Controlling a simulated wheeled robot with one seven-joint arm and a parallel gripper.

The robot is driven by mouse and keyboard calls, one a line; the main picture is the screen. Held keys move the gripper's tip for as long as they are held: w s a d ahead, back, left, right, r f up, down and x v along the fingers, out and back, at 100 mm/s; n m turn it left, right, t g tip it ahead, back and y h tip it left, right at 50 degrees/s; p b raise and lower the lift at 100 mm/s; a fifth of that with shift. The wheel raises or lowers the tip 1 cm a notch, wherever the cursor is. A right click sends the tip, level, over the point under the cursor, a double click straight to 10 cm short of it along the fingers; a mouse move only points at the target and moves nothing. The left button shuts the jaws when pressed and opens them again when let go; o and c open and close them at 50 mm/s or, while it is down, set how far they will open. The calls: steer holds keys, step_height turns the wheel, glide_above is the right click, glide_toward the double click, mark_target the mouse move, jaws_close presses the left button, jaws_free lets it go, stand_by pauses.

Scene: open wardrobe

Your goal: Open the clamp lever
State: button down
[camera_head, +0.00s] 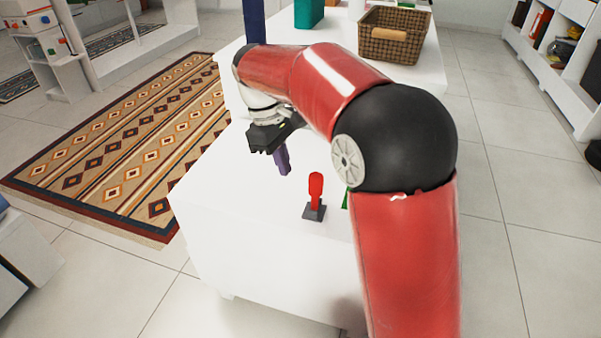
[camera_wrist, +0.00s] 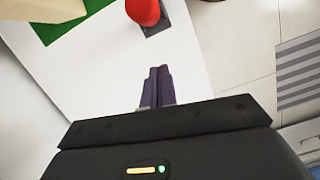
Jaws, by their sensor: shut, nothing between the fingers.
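The clamp lever (camera_head: 316,187) is a red handle standing upright on a small dark grey base (camera_head: 314,212) on the white table. In the wrist view the red lever (camera_wrist: 143,11) shows at the top edge, partly cut off, with part of its grey base (camera_wrist: 157,27) beside it. My gripper (camera_head: 282,161) is above the white tabletop, to the left of and behind the lever, apart from it. Its purple fingers (camera_wrist: 158,86) are together with nothing between them and point toward the lever's side of the table in the wrist view.
The white table (camera_head: 240,225) is mostly bare around the lever. A green item (camera_head: 346,199) is partly hidden behind my arm; a green patch (camera_wrist: 60,28) shows in the wrist view. A wicker basket (camera_head: 394,37) stands farther back. A patterned rug (camera_head: 110,145) lies left.

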mark_target(314, 192)
steer(key=shift+s+d+f, duration=0.1)
steer(key=shift+s+d, duration=0.45)
steer(key=shift+d, duration=0.35)
steer(key=shift+s+d+f, duration=0.1)
steer(key=shift+s+d, duration=0.45)
steer(key=shift+d, duration=0.3)
steer(key=shift+d, duration=0.1)
steer(key=shift+s+d+r+y+b, duration=0.1)
steer(key=shift+d+y+b, duration=0.1)
steer(key=shift+y+b, duration=0.15)
